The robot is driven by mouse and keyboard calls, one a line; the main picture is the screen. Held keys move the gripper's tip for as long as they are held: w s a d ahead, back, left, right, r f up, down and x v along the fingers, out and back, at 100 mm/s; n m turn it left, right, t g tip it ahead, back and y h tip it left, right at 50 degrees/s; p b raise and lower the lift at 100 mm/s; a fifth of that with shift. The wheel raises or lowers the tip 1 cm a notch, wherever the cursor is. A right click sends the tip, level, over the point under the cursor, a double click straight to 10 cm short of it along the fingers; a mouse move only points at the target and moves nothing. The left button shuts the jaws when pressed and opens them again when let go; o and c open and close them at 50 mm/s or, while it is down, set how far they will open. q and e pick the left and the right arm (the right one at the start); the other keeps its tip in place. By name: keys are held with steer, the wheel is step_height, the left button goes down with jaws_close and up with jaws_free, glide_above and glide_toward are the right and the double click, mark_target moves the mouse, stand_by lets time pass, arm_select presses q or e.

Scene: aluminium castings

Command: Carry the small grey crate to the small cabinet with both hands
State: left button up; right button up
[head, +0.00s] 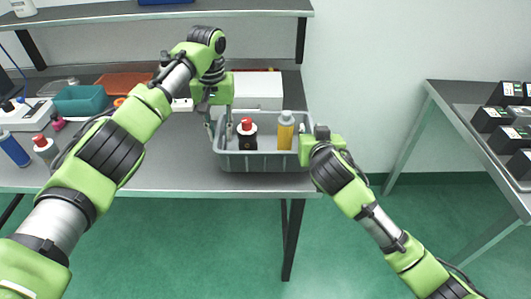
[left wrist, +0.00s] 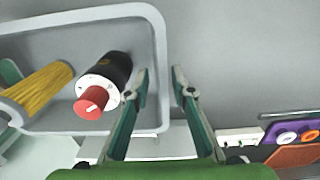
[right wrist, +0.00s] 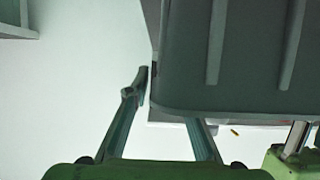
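The small grey crate (head: 265,162) stands on the grey table near its front right corner. It holds a red-capped black bottle (head: 247,134) and a yellow bottle (head: 285,131); both also show in the left wrist view. My left gripper (head: 215,127) points down at the crate's left end; its fingers are open with the crate's rim (left wrist: 160,50) seen between or just below the tips. My right gripper (head: 310,133) is at the right end; one finger is outside the crate wall (right wrist: 240,60), which hides the other fingertip. I cannot make out a small cabinet.
A teal bin (head: 80,100) and several bottles stand at the left. A second table (head: 450,110) with black boxes is at the right. Green floor between the tables is clear.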

arm_select(q)
step_height(320, 180, up, 7)
steer(key=shift+r, duration=0.2)
arm_select(e)
steer(key=shift+s, duration=0.15)
steer(key=v, duration=1.1)
steer(key=shift+s+r, duration=0.25)
steer(key=shift+s, duration=0.05)
arm_select(q)
steer(key=shift+s, duration=0.1)
arm_select(e)
steer(key=shift+s+f, duration=0.1)
